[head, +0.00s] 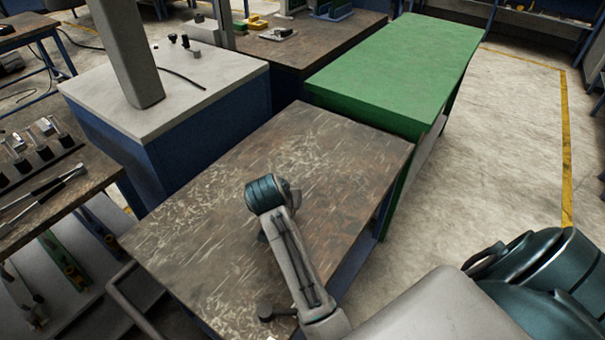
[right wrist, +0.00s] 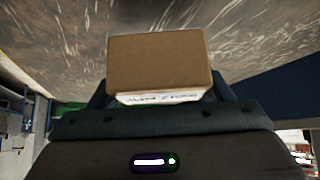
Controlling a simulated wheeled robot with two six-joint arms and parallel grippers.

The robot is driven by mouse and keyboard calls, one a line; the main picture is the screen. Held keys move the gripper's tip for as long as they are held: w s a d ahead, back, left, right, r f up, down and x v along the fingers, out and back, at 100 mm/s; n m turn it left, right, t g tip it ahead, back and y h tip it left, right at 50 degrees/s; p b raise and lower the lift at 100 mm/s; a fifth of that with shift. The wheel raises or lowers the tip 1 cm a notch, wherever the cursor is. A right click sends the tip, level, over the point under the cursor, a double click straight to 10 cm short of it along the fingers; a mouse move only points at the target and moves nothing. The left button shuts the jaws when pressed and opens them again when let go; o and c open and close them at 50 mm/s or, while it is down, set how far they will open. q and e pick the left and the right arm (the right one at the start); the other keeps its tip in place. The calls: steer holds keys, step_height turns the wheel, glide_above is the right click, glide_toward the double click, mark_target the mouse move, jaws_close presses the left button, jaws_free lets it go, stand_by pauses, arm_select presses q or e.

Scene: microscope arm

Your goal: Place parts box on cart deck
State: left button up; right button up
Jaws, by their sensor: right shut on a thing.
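The parts box (right wrist: 158,62) is a small brown cardboard block with a white printed label along its lower edge in the right wrist view. My right gripper (right wrist: 158,92) is shut on it, with a dark finger at each side. In the head view my right arm reaches over the cart deck (head: 340,150), a scratched brown top. There the box and the fingers are hidden behind my wrist. The deck's scratched surface also shows beyond the box in the right wrist view (right wrist: 240,25). I cannot tell whether the box touches it. My left gripper is not in view.
The deck around my arm is bare. A green-topped table (head: 400,75) adjoins its far right side, and a white-topped blue cabinet (head: 195,85) stands at its far left. A bench with tools (head: 45,190) lies left. Open concrete floor (head: 490,140) is on the right.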

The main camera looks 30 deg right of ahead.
steer(key=shift+w+d+r+m+h, duration=0.3)
steer(key=shift+w+r+m+h, duration=0.1)
steer(key=shift+w+r+m, duration=0.15)
steer(key=w+d+p, duration=0.1)
steer(key=w+d, duration=0.1)
steer(key=d, duration=0.2)
steer(key=w+d+f+p, duration=0.1)
steer(key=w+d, duration=0.2)
steer(key=d, duration=0.2)
steer(key=w+d+p, duration=0.1)
steer(key=w+d, duration=0.2)
steer(key=d, duration=0.1)
steer(key=shift+w+d+f+p, duration=0.1)
steer(key=shift+d+f+p, duration=0.05)
steer(key=shift+f+p, duration=0.15)
steer(key=shift+d+f, duration=0.15)
step_height(320, 180, down, 3)
steer(key=shift+r+p, duration=0.1)
steer(key=shift+p, duration=0.55)
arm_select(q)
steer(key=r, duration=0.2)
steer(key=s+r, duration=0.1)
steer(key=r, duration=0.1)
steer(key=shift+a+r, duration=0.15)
arm_select(e)
steer(key=shift+f, duration=0.25)
steer(key=o, duration=1.3)
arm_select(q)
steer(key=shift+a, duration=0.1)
